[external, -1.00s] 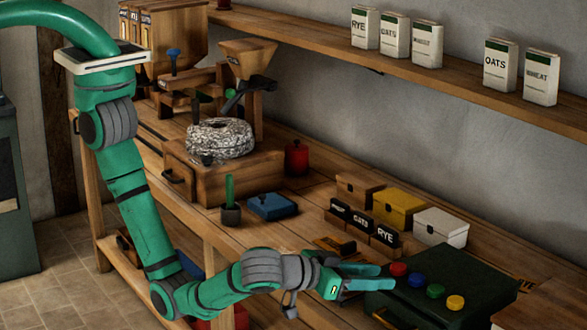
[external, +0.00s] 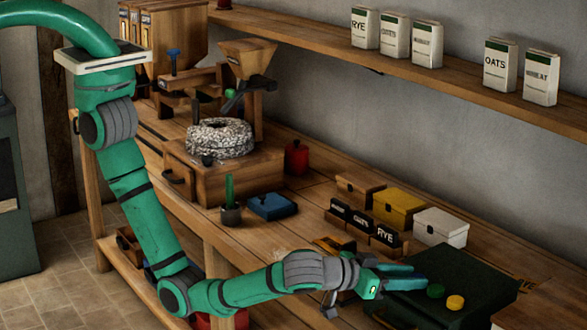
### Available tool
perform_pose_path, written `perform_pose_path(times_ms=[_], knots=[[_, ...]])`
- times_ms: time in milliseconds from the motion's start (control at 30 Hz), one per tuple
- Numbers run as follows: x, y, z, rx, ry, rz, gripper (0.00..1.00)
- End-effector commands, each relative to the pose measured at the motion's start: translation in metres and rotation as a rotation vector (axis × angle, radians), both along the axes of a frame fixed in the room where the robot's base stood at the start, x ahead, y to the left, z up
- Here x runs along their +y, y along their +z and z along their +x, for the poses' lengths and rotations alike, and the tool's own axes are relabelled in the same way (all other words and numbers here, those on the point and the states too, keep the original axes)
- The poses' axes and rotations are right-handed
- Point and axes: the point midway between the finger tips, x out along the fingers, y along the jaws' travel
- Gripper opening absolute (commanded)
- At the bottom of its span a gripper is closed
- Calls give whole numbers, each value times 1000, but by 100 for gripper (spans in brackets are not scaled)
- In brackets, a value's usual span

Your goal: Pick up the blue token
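My gripper (external: 416,277) is over the dark green case top, its fingers pointing right. The fingers look spread apart, one behind the other. The blue token cannot be made out; the fingers cover the spot where it lay. The red token is also hidden behind the gripper. The green token (external: 435,291) lies just right of the fingertips. I cannot tell whether the fingers touch the blue token.
The dark green case (external: 480,280) stands on the wooden bench. Behind it are a white box (external: 441,228), a yellow box (external: 398,208) and small labelled boxes (external: 384,236). A blue box (external: 272,206) and a stone mill (external: 220,138) stand farther left.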

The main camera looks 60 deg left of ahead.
Motion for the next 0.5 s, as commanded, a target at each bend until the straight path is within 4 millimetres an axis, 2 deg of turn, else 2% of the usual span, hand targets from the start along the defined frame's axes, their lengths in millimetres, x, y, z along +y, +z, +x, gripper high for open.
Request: perform_pose_path(times_ms=[67,200,500], knots=[[0,0,0,0,0,0,38],[0,0,0,0,0,0,7],[0,1,0,0,0,0,7]])
